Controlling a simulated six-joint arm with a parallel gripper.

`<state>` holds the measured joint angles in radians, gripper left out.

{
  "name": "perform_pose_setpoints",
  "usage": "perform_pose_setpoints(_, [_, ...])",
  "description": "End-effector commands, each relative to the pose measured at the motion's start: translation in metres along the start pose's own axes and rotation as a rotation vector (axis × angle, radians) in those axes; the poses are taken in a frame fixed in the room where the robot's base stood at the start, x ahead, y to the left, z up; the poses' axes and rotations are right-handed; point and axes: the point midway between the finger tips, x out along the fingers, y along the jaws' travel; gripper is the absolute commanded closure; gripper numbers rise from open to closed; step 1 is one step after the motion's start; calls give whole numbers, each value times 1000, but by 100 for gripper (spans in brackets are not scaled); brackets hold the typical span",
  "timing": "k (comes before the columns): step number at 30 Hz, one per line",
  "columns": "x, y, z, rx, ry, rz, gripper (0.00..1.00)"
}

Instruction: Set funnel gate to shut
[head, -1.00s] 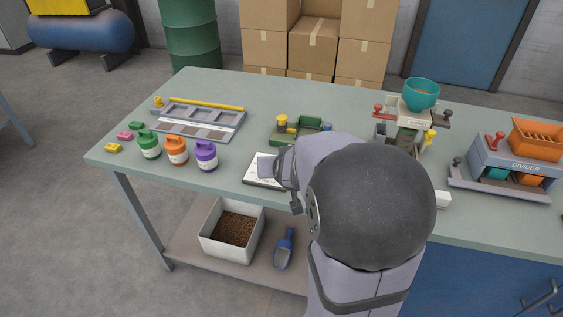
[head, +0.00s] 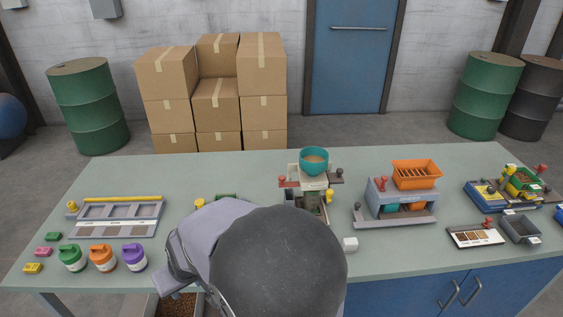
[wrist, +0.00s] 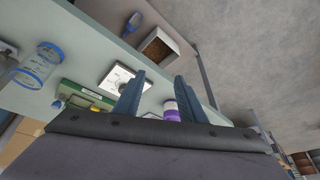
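The teal funnel (head: 314,161) sits on top of a pale filler stand (head: 315,183) behind my arm. A slide with a red knob (head: 282,181) sticks out on its left and a dark-knobbed part (head: 338,172) on its right. A yellow knob (head: 330,194) stands lower down. I cannot tell which part is the gate or how it is set. My gripper (wrist: 160,78) is open, with nothing between its fingers in the wrist view. It is well to the left of the filler and in front of it, mostly hidden by my arm in the head view.
An orange-topped divider (head: 403,198) stands right of the filler. A small white block (head: 350,244) lies in front. Green, orange and purple jars (head: 133,256) stand at the left. The wrist view shows a white card (wrist: 112,76) and a clear blue-rimmed container (wrist: 38,66).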

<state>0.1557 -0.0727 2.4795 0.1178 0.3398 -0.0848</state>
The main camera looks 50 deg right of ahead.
Motion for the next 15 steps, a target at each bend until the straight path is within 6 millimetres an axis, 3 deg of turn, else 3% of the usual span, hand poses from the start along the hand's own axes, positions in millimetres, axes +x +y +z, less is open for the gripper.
perform_pose_setpoints(1, [-20,-6,2,-17,-32,-5,63])
perform_pose_setpoints(6, [-46,-15,21,-55,-125,-10,63])
perform_pose_setpoints(12, [-72,-19,30,-76,-187,-5,63])
perform_pose_setpoints(15, [-44,-7,12,-23,-103,6,63])
